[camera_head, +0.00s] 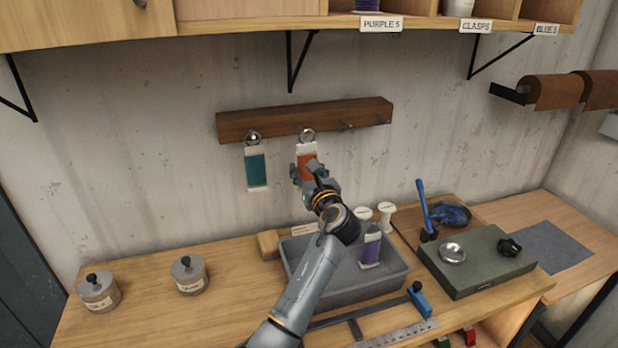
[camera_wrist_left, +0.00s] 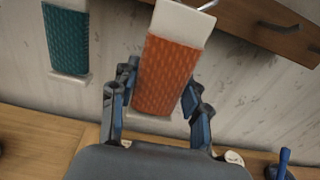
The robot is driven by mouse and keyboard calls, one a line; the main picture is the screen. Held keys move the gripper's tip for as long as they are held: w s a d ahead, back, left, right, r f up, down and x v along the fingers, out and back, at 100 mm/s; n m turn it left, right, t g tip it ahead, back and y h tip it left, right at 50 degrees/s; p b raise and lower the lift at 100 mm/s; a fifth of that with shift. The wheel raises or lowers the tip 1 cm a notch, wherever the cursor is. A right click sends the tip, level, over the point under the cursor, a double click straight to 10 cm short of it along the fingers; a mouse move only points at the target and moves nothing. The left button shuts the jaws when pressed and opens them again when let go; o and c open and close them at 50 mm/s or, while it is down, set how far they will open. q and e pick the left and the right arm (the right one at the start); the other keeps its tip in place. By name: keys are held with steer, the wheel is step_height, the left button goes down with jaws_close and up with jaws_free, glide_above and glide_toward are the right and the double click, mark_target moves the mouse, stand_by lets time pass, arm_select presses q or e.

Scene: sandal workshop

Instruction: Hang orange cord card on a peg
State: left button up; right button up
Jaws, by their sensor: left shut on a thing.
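The orange cord card (camera_head: 307,158) is upright in front of the wall, its metal ring (camera_head: 307,135) at the second peg from the left on the dark wooden rail (camera_head: 280,116). I cannot tell whether the ring is around that peg. My left gripper (camera_head: 304,168) is shut on the card's lower part from below. In the left wrist view the orange card (camera_wrist_left: 170,65) stands between the two fingers of my left gripper (camera_wrist_left: 157,88). A teal cord card (camera_head: 256,170) hangs from the leftmost peg; it also shows in the wrist view (camera_wrist_left: 66,42). My right gripper is out of view.
Two pegs right of the orange card (camera_head: 346,125) are bare. Below, a grey tray (camera_head: 300,263) holds a purple cord card (camera_head: 371,247). White spools (camera_head: 386,216), a green block (camera_head: 470,270) and two lidded jars (camera_head: 188,276) stand on the bench. A shelf (camera_head: 230,32) overhangs the rail.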

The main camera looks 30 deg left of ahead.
arm_select(q)
steer(key=shift+f+b+x, duration=0.2)
steer(key=shift+b+x, duration=1)
steer(key=shift+x, duration=0.6)
steer(key=shift+w+a+f+p, duration=0.3)
steer(key=shift+w+a+p, duration=0.15)
steer(key=shift+a, duration=0.2)
steer(key=o, duration=1.3)
steer(key=shift+o, duration=0.2)
steer(key=shift+d+f, duration=0.1)
